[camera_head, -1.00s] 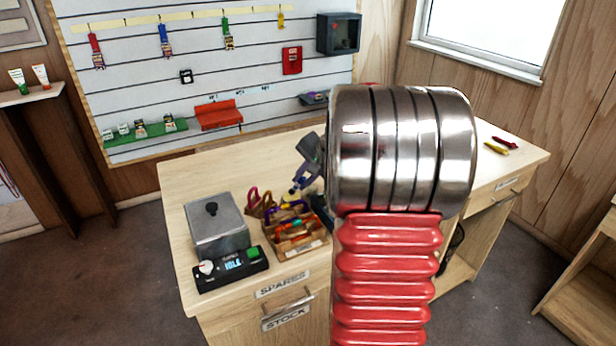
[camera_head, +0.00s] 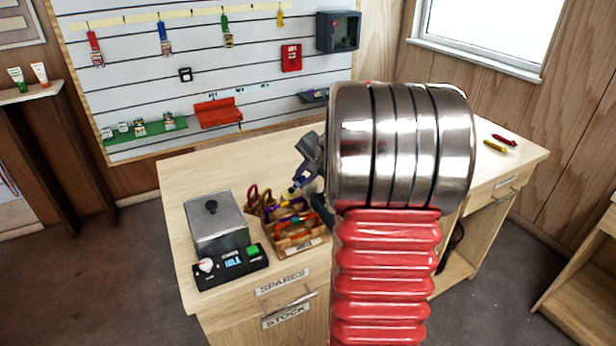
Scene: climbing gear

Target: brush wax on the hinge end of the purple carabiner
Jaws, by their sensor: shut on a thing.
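My gripper is not clearly seen; my large steel and red arm hides the middle of the bench. A grey and purple thing (camera_head: 308,150) shows just left of the arm, partly hidden. I cannot tell whether the purple carabiner is part of it, and its hinge end cannot be made out. A lidded metal pot (camera_head: 216,225) stands at the bench's front left, behind a black control unit (camera_head: 232,267) with a small lit display and a green button. No brush can be made out clearly.
A wooden caddy (camera_head: 300,246) with several tools stands right of the pot, beside my arm. A yellow thing (camera_head: 495,146) and a red thing (camera_head: 504,139) lie at the bench's far right. The bench top (camera_head: 220,178) behind the pot is clear. A slatted wall board (camera_head: 130,60) stands behind.

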